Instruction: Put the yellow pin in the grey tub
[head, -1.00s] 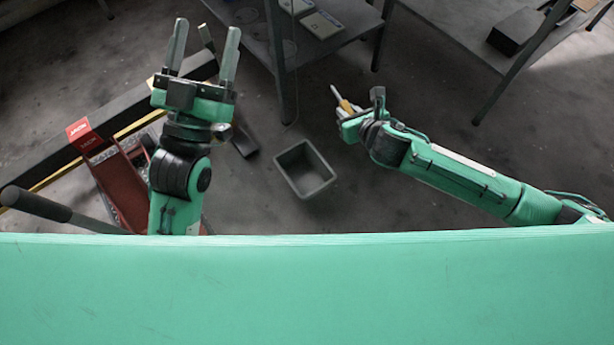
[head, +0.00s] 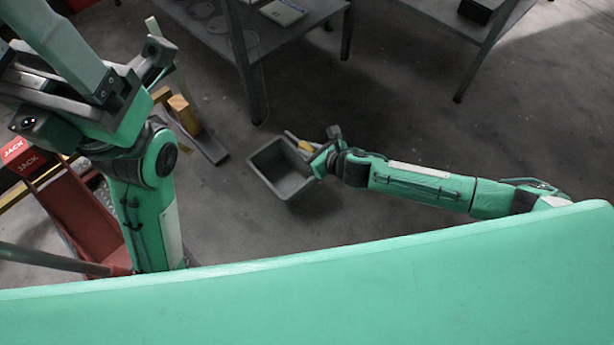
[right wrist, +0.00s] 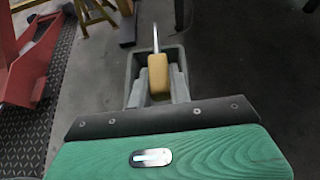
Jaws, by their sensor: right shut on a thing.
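The yellow pin (head: 299,142) is in my right gripper (head: 318,150), at the upper right rim of the grey tub (head: 268,178) in the head view. In the right wrist view the pin (right wrist: 158,75) shows a yellow handle and a thin pale shaft pointing away. The gripper's grey fingers (right wrist: 160,90) are shut on it, with the tub (right wrist: 132,62) behind and below. How high the pin is above the tub is hard to tell. My left gripper (head: 48,25) is large at the upper left, open and empty, its fingertips partly cut off.
A red jack (head: 75,210) stands on the floor at the left. A wooden block on a dark base (head: 184,115) is between it and the tub. A grey table (head: 215,30) stands behind the tub, another at the upper right.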

